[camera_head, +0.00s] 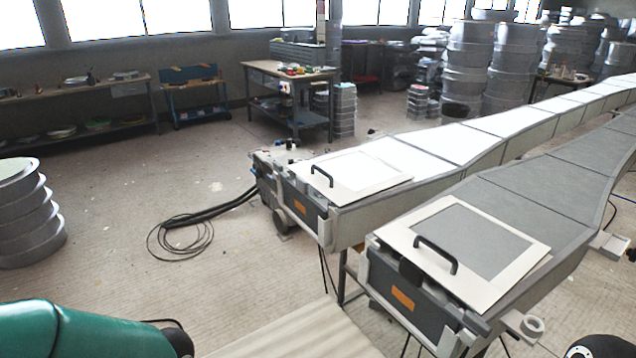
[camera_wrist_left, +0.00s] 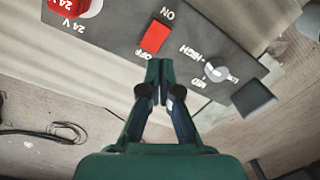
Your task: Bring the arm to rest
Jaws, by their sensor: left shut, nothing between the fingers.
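My left gripper (camera_wrist_left: 160,78) shows in the left wrist view. Its two green fingers are shut with nothing between them. The fingertips appear just below a red switch (camera_wrist_left: 155,37) marked ON and OFF on a dark control panel (camera_wrist_left: 185,15); I cannot tell whether they touch the panel. My right gripper is in neither view.
Two long moulds, one white (camera_head: 440,140) and one grey (camera_head: 520,185), run to the upper right. Each has a handled frame at its near end. A coiled black cable (camera_head: 180,240) lies on open floor. Stacked grey rings (camera_head: 30,220) stand at the left.

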